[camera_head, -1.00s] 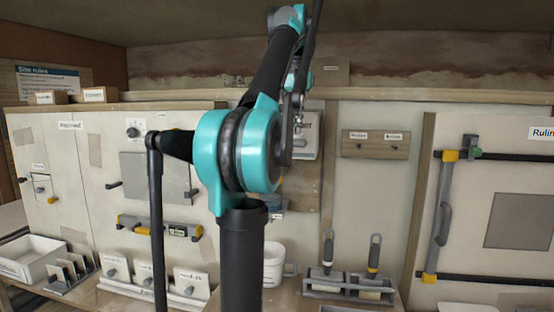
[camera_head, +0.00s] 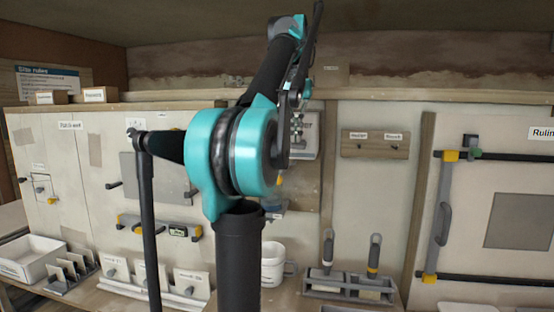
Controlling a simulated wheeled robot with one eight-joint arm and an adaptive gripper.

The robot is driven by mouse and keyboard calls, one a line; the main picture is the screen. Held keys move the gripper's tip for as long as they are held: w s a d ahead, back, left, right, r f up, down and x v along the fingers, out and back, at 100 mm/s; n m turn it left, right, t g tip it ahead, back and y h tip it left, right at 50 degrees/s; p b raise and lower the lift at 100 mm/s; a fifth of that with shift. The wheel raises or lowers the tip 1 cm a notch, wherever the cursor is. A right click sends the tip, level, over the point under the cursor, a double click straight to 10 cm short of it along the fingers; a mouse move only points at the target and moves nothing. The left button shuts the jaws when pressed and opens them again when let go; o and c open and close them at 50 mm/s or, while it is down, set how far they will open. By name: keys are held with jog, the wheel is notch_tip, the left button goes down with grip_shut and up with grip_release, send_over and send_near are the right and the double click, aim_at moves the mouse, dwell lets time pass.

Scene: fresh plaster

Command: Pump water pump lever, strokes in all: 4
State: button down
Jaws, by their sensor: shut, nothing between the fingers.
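The water pump panel (camera_head: 306,150) is on the back wall, right of my arm's large teal joint. A white label ending in "er" shows on it, partly covered. My arm reaches up and then down in front of this panel. My gripper (camera_head: 297,138) is at the panel's front, small and partly hidden behind the arm, and looks shut with nothing held. The pump lever cannot be made out clearly behind the arm, so I cannot tell whether the gripper touches it. A white cup (camera_head: 272,266) stands on the bench below the panel.
A white tray (camera_head: 30,258) and several labelled plates on a rack are at the left. A framed board with a grey handle (camera_head: 441,224) is at the right.

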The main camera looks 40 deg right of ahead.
jog(key=shift+f, duration=1.1)
jog(key=shift+r, duration=2.25)
jog(key=shift+f, duration=0.1)
jog(key=shift+f, duration=2.15)
jog(key=shift+r, duration=2.25)
